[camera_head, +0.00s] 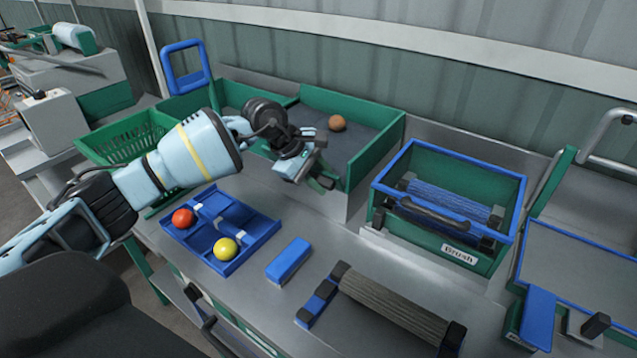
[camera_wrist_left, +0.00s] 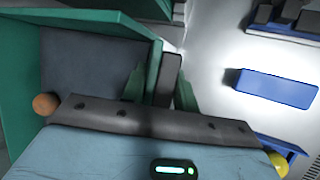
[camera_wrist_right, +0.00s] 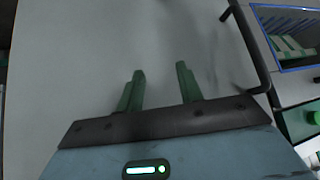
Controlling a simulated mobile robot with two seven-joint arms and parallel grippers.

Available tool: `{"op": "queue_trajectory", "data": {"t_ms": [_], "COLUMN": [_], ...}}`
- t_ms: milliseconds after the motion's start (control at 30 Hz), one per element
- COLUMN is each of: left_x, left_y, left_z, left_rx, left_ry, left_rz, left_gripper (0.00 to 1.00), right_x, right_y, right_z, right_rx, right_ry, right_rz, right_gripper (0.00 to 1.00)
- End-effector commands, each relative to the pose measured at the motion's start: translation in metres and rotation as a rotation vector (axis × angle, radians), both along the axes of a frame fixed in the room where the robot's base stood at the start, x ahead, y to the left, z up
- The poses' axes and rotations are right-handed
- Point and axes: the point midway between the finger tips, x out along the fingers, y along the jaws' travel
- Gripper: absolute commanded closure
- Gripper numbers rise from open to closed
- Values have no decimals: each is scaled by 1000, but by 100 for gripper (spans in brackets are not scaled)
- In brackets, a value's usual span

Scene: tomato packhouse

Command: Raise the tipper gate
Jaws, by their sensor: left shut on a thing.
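The green tipper bin (camera_head: 375,150) stands at the back of the bench with a grey floor and one orange-brown tomato (camera_head: 338,123) in it. My left gripper (camera_head: 320,182) is at the bin's front edge. In the left wrist view its green fingers (camera_wrist_left: 160,88) are shut around a narrow dark grey upright piece (camera_wrist_left: 170,75), apparently the tipper gate, beside the green wall. The arm and gripper hide much of the gate in the head view. My right gripper (camera_wrist_right: 161,86) shows only in its wrist view, open and empty, over a plain grey surface.
A blue tray (camera_head: 240,258) holds a red ball (camera_head: 183,218) and a yellow ball (camera_head: 225,249). A blue block (camera_head: 289,260) and a ribbed roller (camera_head: 395,310) lie on the bench. The Brush box (camera_head: 440,244) stands right of the bin. A green basket (camera_head: 125,142) is at left.

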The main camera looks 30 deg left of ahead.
Motion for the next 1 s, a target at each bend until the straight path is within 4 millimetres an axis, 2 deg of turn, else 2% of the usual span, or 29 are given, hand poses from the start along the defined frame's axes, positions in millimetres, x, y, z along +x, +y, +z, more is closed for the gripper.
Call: {"op": "queue_trajectory", "data": {"t_ms": [33,400,700,1000], "left_x": [0,11,14,15], "left_y": [-2,-3,-3,-3], "left_z": [-8,-5,-2,0], "left_rx": [10,50,68,75], "left_ry": [65,345,457,488], "left_rz": [-4,-4,-6,-6], "left_gripper": [94,94,94,94], "right_x": [-2,-13,-13,-15], "right_y": [0,1,4,4], "right_z": [-4,-24,-32,-34], "right_rx": [0,3,9,9], "right_ry": [7,40,47,52], "right_rz": [0,-2,-9,-8], "right_gripper": [64,64,64,64]}}
